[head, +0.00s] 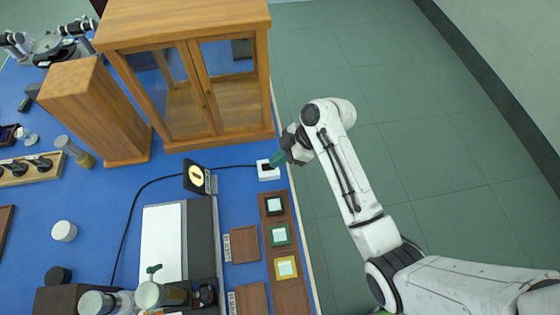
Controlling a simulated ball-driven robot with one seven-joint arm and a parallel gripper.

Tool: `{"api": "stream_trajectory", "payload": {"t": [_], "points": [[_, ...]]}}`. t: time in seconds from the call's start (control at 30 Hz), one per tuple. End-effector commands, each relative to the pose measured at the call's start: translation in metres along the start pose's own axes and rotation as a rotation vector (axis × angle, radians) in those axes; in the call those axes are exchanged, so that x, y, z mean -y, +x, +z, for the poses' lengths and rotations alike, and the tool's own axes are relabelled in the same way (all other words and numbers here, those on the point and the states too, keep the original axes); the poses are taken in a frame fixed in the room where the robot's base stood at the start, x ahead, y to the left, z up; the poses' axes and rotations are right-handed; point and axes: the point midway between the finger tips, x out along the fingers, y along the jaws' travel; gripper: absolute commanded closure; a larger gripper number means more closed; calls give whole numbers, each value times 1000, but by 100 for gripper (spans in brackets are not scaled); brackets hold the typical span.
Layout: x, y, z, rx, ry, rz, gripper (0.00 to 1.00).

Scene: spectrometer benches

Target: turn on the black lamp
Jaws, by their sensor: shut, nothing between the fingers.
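The black lamp (196,178) stands on the blue bench top, a small black panel with a round cream-yellow face. I cannot tell from its face whether it is lit.
A wooden glass-door cabinet (190,62) stands just behind the switch box. A wooden strip (285,232) with black, green and yellow framed squares lies in front of it. A grey and white apparatus (203,240) is below the lamp. Open floor (430,150) lies to the right.

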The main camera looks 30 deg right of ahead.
Motion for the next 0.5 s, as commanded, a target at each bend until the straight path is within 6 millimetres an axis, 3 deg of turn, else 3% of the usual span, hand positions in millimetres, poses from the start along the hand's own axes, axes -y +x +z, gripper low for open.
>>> {"api": "stream_trajectory", "payload": {"t": [0.5], "points": [[-1, -7, -6, -2, -1, -1, 100]]}}
